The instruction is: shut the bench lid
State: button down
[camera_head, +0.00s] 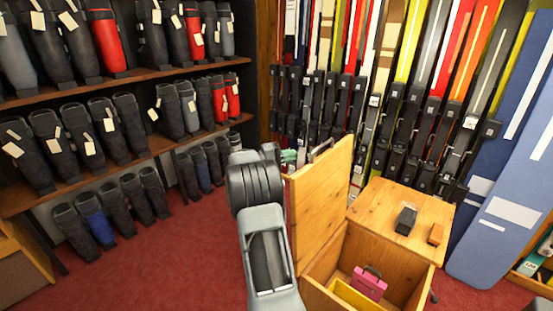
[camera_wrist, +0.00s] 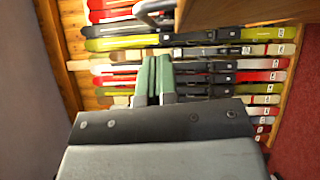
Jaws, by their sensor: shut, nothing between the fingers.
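The bench (camera_head: 420,262) is a wooden box at the lower right of the head view, with its compartment open. Its lid (camera_head: 322,205) stands raised, nearly upright, at the left side of the opening. A grey handle (camera_head: 321,148) shows at the lid's top edge. In the wrist view, the lid (camera_wrist: 245,11) fills the top right, with the handle (camera_wrist: 154,13) at its left. My gripper (camera_head: 288,156) is just left of the lid's upper edge, partly hidden by my arm. In the wrist view its green fingers (camera_wrist: 153,78) are together and empty, apart from the handle.
A pink object (camera_head: 369,283) and a yellow one (camera_head: 350,294) lie inside the bench. A dark block (camera_head: 405,220) and a small brown block (camera_head: 436,234) sit on its fixed top. Skis (camera_head: 400,100) line the back wall; boot shelves (camera_head: 130,152) stand left. Red carpet is clear between.

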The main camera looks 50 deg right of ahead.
jog(key=shift+s+d+r, duration=0.1)
jog(key=shift+s+d, duration=0.1)
jog(key=shift+s, duration=0.8)
jog(key=shift+s+d+r, duration=0.1)
jog(key=shift+s+d, duration=0.1)
jog(key=shift+s, duration=0.75)
jog(key=shift+s, duration=0.1)
